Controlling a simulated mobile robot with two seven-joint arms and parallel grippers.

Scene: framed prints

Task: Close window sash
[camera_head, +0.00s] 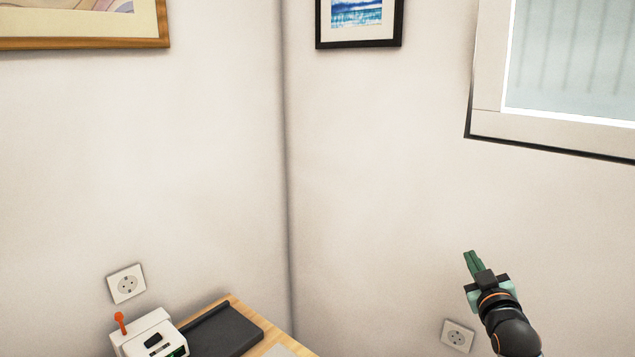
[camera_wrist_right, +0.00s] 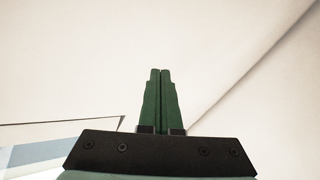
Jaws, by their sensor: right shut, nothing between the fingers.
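The window (camera_head: 552,125) is at the upper right of the head view, with a pale frame and bluish glass; its top and right side are cut off. I cannot tell from this whether the sash stands open. My right gripper (camera_head: 470,258) is below the window and apart from it in the picture, pointing up. Its green fingers are together with nothing between them, as the right wrist view (camera_wrist_right: 160,72) also shows. A pale edge with a bluish patch (camera_wrist_right: 40,148) shows at the lower left of the wrist view; I cannot tell what it is. My left gripper is not in view.
A wooden desk (camera_head: 272,335) at the bottom holds a dark flat tray (camera_head: 225,330) and a white device (camera_head: 150,335) with an orange lever. Framed prints hang on the left wall (camera_head: 85,43) and beside the corner (camera_head: 360,43). Wall sockets (camera_head: 127,284) (camera_head: 457,335) sit low.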

